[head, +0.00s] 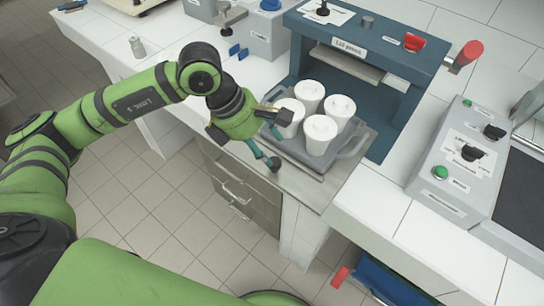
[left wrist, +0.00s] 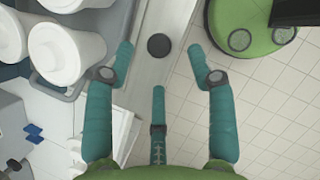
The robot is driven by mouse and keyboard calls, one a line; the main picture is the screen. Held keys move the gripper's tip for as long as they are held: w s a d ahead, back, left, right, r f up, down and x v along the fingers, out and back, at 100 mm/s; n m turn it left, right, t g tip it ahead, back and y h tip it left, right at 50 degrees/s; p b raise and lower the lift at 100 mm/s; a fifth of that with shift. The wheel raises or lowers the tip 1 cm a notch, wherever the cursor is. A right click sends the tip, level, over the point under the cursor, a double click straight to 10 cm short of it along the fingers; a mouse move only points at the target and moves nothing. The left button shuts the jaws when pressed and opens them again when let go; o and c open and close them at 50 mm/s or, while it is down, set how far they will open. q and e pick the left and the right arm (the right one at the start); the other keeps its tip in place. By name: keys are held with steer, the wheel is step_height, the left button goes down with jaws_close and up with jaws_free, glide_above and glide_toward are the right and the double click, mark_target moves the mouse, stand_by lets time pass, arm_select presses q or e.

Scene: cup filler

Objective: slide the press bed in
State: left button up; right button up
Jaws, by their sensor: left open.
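The press bed (head: 306,181) is a flat metal plate drawn out in front of the blue lid press (head: 350,52). A grey tray (head: 354,146) with handles stands on it and holds several white lidded cups (head: 319,134). A dark round knob (head: 273,164) sits at the bed's front left part, and it also shows in the left wrist view (left wrist: 158,46). My left gripper (head: 267,146) is open and empty, close to the knob. In the left wrist view its teal fingers (left wrist: 160,55) lie to either side of the knob, with no visible contact. My right gripper is not in view.
A red-tipped lever (head: 467,54) sticks out at the press's right. A grey control box (head: 459,160) with buttons stands on the right counter. Blue clips (head: 238,51) and a small jar (head: 137,47) lie on the left counter.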

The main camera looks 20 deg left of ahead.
mark_target(274, 161)
arm_select(q)
steer(key=shift+y, duration=0.3)
steer(key=x, duration=0.2)
steer(key=p+x, duration=0.2)
steer(key=x, duration=0.1)
steer(key=shift+w+a+f, duration=0.2)
steer(key=shift+f, duration=0.25)
steer(key=shift+w+d+f, duration=0.1)
steer(key=shift+d+f, duration=0.05)
steer(key=shift+f, duration=0.45)
jaws_close()
